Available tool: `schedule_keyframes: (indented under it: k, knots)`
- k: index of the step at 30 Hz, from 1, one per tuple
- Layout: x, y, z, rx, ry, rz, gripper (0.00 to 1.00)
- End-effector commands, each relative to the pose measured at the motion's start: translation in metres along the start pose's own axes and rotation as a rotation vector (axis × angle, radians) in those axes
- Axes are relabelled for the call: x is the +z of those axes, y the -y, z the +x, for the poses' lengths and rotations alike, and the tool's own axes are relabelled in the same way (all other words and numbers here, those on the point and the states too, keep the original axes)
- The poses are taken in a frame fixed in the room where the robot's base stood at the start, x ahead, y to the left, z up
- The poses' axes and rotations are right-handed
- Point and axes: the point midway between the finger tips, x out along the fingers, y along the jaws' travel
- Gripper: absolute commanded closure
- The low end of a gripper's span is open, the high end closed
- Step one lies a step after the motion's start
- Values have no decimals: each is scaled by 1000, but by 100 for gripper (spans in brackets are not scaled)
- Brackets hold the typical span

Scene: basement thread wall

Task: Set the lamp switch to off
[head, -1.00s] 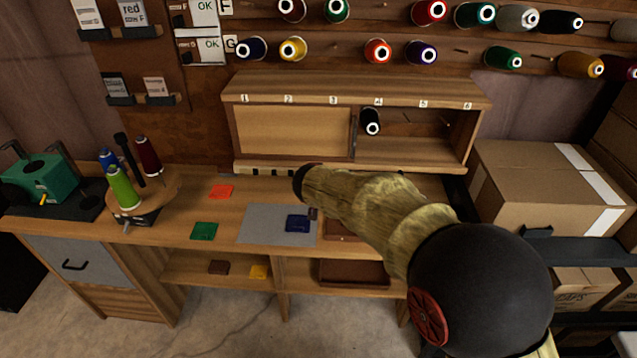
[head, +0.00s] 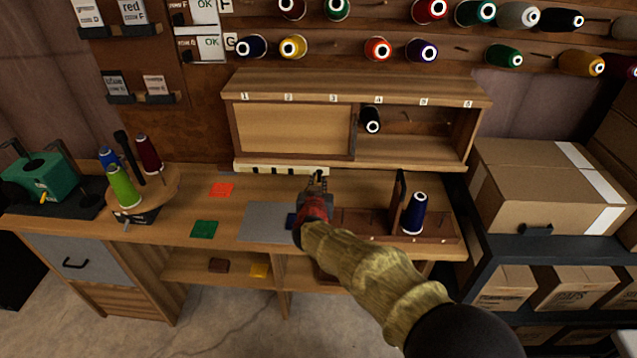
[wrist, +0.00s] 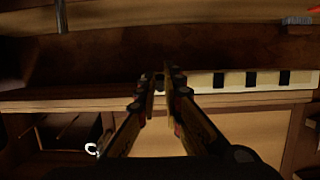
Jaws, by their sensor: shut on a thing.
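A pale strip (head: 262,169) with several dark rectangles runs under the front of the wooden cabinet. It also shows in the wrist view (wrist: 235,80). My gripper (head: 318,178) is at the right end of this strip in the head view. In the wrist view its fingers (wrist: 159,84) come close together on a small dark piece at the strip, which looks like a switch. The fingers mostly hide that piece, so I cannot tell its position or confirm that it is the lamp switch. No lamp can be made out.
The cabinet (head: 360,89) overhangs the bench. A brown tray (head: 440,233) holds a dark blue spool (head: 415,213) at the right. A spool stand (head: 160,188) and a green machine (head: 38,175) are at the left. Cardboard boxes (head: 520,200) stand at far right.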

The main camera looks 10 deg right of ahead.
Motion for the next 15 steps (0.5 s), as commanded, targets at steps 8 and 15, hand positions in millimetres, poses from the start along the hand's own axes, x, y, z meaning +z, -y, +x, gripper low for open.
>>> schedule_keyframes:
  k: [8, 15]
  knots:
    - [2, 1, 0, -2, -7, -1, 100]
    - [2, 1, 0, -1, -6, -1, 90]
